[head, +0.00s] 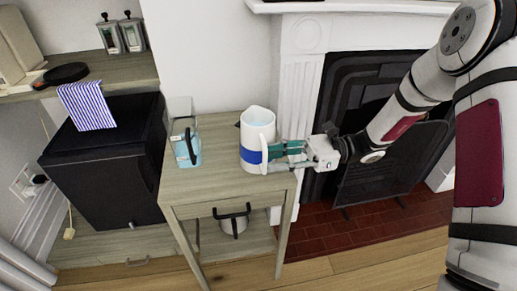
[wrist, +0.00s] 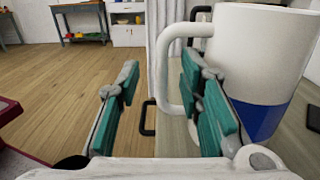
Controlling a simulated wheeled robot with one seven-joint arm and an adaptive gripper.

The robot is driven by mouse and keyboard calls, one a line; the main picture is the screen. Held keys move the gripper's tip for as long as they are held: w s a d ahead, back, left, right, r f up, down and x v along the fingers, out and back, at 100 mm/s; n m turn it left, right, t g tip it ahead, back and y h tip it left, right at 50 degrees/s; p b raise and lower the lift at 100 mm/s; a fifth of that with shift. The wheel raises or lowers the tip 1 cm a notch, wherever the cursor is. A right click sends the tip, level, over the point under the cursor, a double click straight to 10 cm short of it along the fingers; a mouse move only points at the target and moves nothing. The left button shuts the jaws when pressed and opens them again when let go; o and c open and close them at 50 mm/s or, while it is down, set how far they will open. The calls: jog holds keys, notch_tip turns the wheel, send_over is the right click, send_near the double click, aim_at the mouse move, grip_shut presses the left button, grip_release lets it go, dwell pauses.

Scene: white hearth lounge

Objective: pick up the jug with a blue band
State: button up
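The white jug with a blue band (head: 257,146) stands upright on the small wooden table. It fills the right of the wrist view (wrist: 262,50), with its handle (wrist: 172,75) towards the middle. My gripper (head: 283,156) is at the jug's right side in the head view. In the wrist view my gripper (wrist: 158,90) is open, its teal-padded fingers well apart. The right finger overlaps the jug and part of the handle opening. The handle's upright part shows in the gap between the fingers; I cannot tell whether a finger touches it.
A clear glass-like jug with a dark handle (head: 187,148) stands left on the same wooden table (head: 215,190). A pot (head: 233,224) sits on the shelf below. A fireplace (head: 352,80) is behind my arm. A black box-shaped unit (head: 105,165) stands left.

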jog(key=x, duration=0.3)
jog(key=shift+f, duration=0.15)
grip_shut()
